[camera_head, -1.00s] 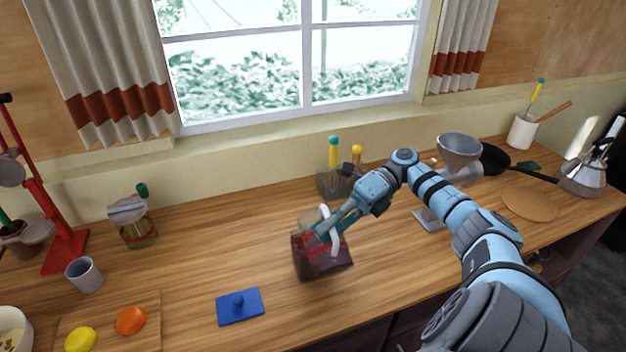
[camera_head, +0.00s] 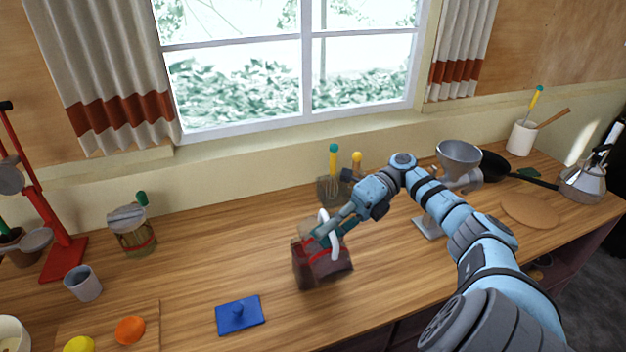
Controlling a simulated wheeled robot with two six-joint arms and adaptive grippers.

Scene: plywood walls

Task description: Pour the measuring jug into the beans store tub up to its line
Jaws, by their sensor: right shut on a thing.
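A square, see-through tub (camera_head: 305,270) with dark reddish contents stands on the counter near the middle. I take it as the beans store tub. My right gripper (camera_head: 326,232) is shut on the measuring jug, whose white curved handle (camera_head: 335,240) shows at the tub's upper part. The jug looks tilted over the tub, but its clear body blends with the tub and I cannot tell its edges or spout. Red marks show there; I cannot tell the fill line or the level. A blue square lid with a knob (camera_head: 240,314) lies in front left. My left gripper is not in view.
A glass holder with utensils (camera_head: 333,188) stands behind the tub. A grey funnel-topped device (camera_head: 459,160) stands right, behind my arm. A canister (camera_head: 132,232), grey cup (camera_head: 83,283) and red stand (camera_head: 62,258) are left. The counter between canister and tub is clear.

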